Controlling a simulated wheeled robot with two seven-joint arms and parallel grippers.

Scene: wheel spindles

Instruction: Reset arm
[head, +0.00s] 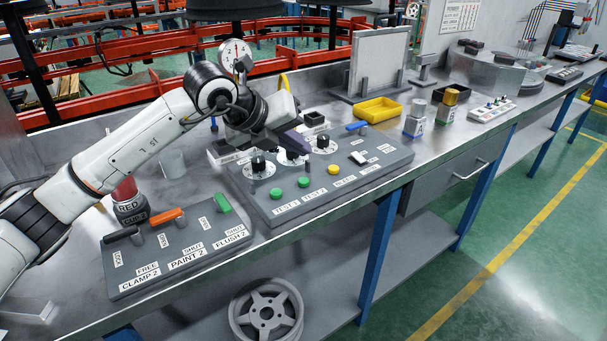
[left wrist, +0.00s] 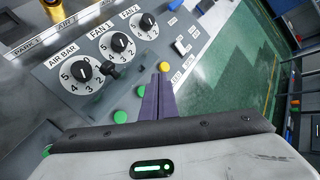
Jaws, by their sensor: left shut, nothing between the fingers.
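My left arm reaches in from the left in the head view. Its gripper (head: 292,146) is over the back part of a grey control panel (head: 345,182) with dials and buttons. In the left wrist view the two dark purple fingers (left wrist: 160,85) lie together, with nothing between them. Their tips appear just below the yellow button (left wrist: 163,66) in that picture; I cannot tell the height above the panel. The gripper partly hides the middle dial (head: 290,157) in the head view. My right gripper is not in view.
A lever panel (head: 178,247) with black, orange and green handles lies near the front edge, beside a red-and-black bottle (head: 128,200). A yellow tray (head: 378,110) and small bottles (head: 415,120) stand farther right. A wheel (head: 266,312) lies on the lower shelf.

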